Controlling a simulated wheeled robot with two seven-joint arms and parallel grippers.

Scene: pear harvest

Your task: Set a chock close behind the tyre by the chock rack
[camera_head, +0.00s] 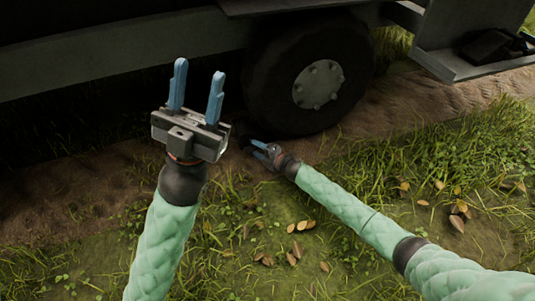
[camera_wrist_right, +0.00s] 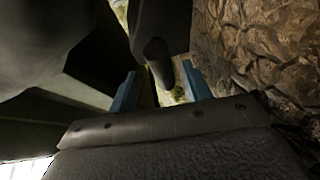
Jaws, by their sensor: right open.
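The dark tyre (camera_head: 268,85) with a grey bolted hub stands on the dirt under the vehicle. The chock rack (camera_head: 435,62) is a grey tray at upper right, with a black chock (camera_head: 490,46) in it. My right gripper (camera_head: 259,149) is low by the tyre's lower left side, its blue fingers open. A small dark shape beyond it, seemingly a chock (camera_head: 246,133), is hard to make out. In the right wrist view a dark object, likely this chock (camera_wrist_right: 160,25), is ahead of the open fingers; contact with the tyre cannot be told. My left gripper (camera_head: 196,93) is raised, open and empty.
The vehicle's grey side beam (camera_head: 110,55) runs across the top left, with deep shadow below it. A dirt track (camera_head: 400,100) runs under the tyre. Grass with several fallen leaves (camera_head: 300,226) covers the open foreground.

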